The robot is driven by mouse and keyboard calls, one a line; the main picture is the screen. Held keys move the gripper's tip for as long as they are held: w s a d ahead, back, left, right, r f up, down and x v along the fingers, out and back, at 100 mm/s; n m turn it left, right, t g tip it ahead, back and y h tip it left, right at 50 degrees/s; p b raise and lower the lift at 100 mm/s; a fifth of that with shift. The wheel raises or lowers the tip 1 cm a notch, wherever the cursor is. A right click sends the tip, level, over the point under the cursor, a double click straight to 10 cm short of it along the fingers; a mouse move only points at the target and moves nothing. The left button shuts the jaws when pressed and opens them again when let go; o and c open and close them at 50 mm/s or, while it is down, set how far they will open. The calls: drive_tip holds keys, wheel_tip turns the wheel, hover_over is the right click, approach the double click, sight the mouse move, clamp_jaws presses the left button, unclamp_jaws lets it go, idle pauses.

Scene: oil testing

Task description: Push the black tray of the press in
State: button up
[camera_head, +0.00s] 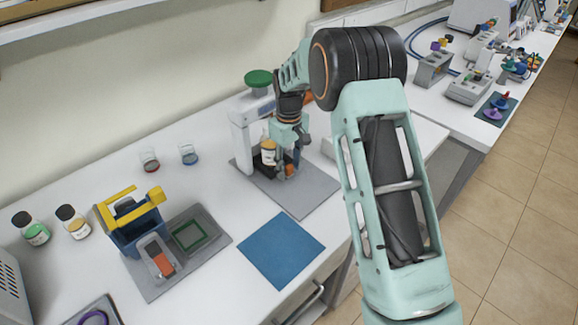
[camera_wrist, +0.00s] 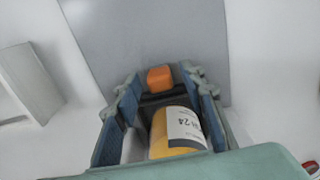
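A white stand with a round green top (camera_head: 258,80), which looks like the press, stands on a grey mat at the back of the bench. My gripper (camera_head: 288,165) points down at its front. In the wrist view, my gripper (camera_wrist: 165,82) has its fingers apart. A black part (camera_wrist: 165,99), possibly the tray, shows between them, with an orange block (camera_wrist: 160,78) beyond it. A yellow bottle with a white label (camera_wrist: 185,125) shows nearer the camera, close to the right finger. It stands upright at the press in the head view (camera_head: 268,152). Contact with the black part is unclear.
A blue device with a yellow handle (camera_head: 135,225) stands on a grey mat at the left. Two small beakers (camera_head: 188,154) and two jars (camera_head: 73,222) stand nearby. A flat blue mat (camera_head: 281,250) lies bare in front.

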wheel_tip(320, 180, up, 12)
idle(0.6)
drive_tip(key=shift+d, duration=0.1)
